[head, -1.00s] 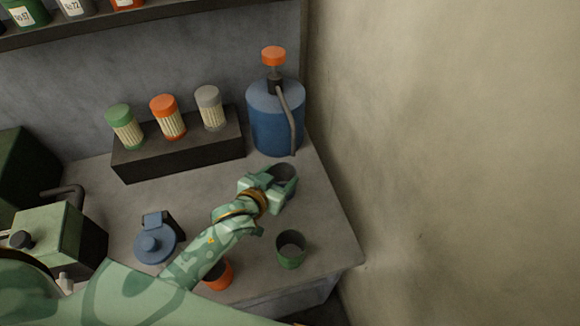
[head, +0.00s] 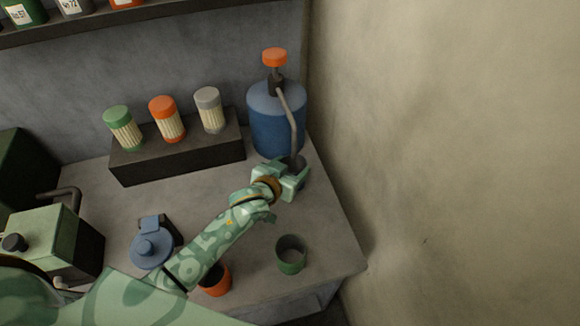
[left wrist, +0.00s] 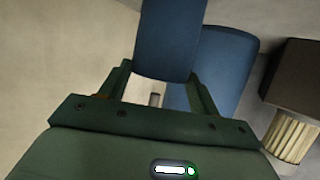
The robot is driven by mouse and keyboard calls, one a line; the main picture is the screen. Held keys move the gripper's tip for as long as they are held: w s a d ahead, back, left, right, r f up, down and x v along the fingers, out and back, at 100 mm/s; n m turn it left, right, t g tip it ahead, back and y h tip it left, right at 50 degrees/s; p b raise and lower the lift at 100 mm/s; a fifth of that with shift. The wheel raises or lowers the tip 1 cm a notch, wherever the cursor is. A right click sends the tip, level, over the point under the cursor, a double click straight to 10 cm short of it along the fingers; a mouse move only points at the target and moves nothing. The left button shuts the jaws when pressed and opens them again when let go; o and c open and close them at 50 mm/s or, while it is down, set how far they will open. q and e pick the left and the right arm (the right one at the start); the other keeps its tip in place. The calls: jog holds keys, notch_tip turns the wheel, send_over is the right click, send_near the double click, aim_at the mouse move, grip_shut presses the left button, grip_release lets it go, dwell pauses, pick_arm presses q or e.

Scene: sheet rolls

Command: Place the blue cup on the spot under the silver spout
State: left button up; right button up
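My left gripper (head: 290,182) is at the back right of the counter, close to the blue dispenser (head: 272,130). It is shut on the blue cup (left wrist: 170,42), which shows between the fingers in the left wrist view. In the head view mostly the cup's dark mouth (head: 297,161) shows, at the lower end of the silver spout (head: 294,130). The gripper hides the cup's lower part and the spot under the spout, so I cannot tell whether the cup touches the counter. My right gripper is in neither view.
A green cup (head: 291,255) and an orange cup (head: 216,281) stand near the counter's front edge. A blue lidded pot (head: 151,249) is left of my arm. A dark rack (head: 180,160) with three capped jars stands behind. A wall rises on the right.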

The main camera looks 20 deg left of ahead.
pick_arm(q)
jog(key=o, duration=0.3)
jog(key=shift+r, duration=0.1)
jog(key=shift+s+r, duration=0.1)
jog(key=shift+r, duration=0.05)
jog(key=p+v, duration=0.3)
jog(key=v, duration=0.8)
jog(key=shift+s+r, duration=0.2)
jog(key=shift+s, duration=0.15)
